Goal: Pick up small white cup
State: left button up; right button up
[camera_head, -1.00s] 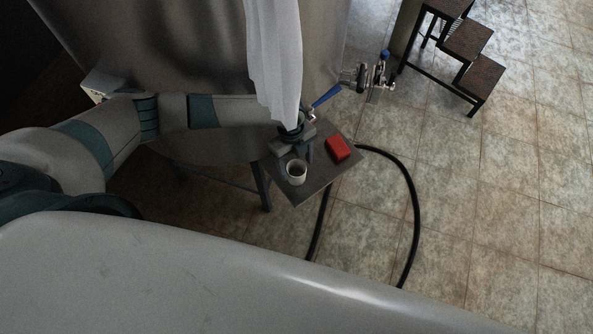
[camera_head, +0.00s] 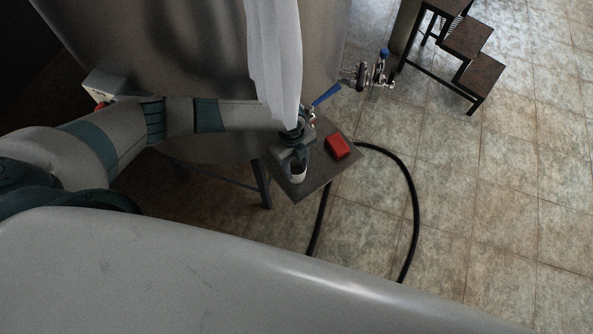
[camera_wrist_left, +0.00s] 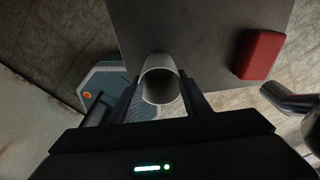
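The small white cup (camera_head: 298,174) stands upright on a small dark table (camera_head: 318,183) beside the tank. My left gripper (camera_head: 292,160) reaches over the table and is at the cup, partly covering it from the head camera. In the left wrist view, the cup (camera_wrist_left: 160,80) shows its open mouth between the two fingers of my left gripper (camera_wrist_left: 163,95). The fingers are apart, one on each side of the cup; I cannot tell whether they touch it. My right gripper is not in view.
A red block (camera_head: 337,147) lies on the same table, right of the cup. A white cloth (camera_head: 275,60) hangs in front of the steel tank (camera_head: 180,50) above my left wrist. A valve with a blue handle (camera_head: 327,95) and a black hose (camera_head: 412,200) are close by.

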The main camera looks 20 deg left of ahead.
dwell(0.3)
pick_arm(q)
jog(key=shift+s+d+r+b, duration=0.1)
jog(key=shift+d+r+b, duration=0.15)
jog(key=shift+b, duration=0.5)
notch_tip(320, 180, up, 6)
jog(key=b, duration=0.3)
jog(key=s+d+b, duration=0.5)
jog(key=s+d, duration=0.6)
jog(key=d, duration=0.5)
jog(key=shift+s+r, duration=0.15)
jog(key=shift+r, duration=0.1)
